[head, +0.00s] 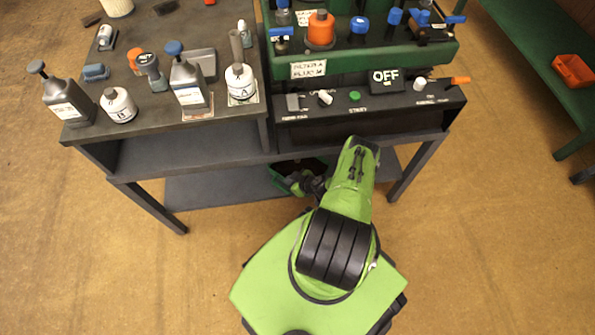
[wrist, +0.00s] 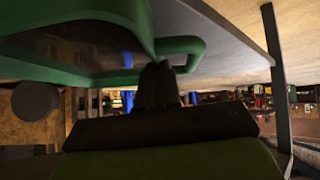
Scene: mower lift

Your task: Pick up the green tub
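The green tub (head: 283,178) sits low under the bench on the bottom shelf, partly hidden by the bench edge and my arm. In the wrist view its green wall (wrist: 80,78) and looped handle (wrist: 203,50) fill the upper left and centre. My gripper (wrist: 158,66) has its fingers close together at the handle, with the green bar meeting the fingertips. It looks shut on the handle; the exact contact is hidden. In the head view my gripper (head: 312,186) is beside the tub, at its right side. Dark contents inside the tub are unclear.
The bottom shelf (head: 215,190) lies under the dark bench (head: 190,150), whose legs stand either side. Bottles and a control panel (head: 370,100) are above. A green side bench with an orange bin (head: 573,70) is at right. Floor in front is clear.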

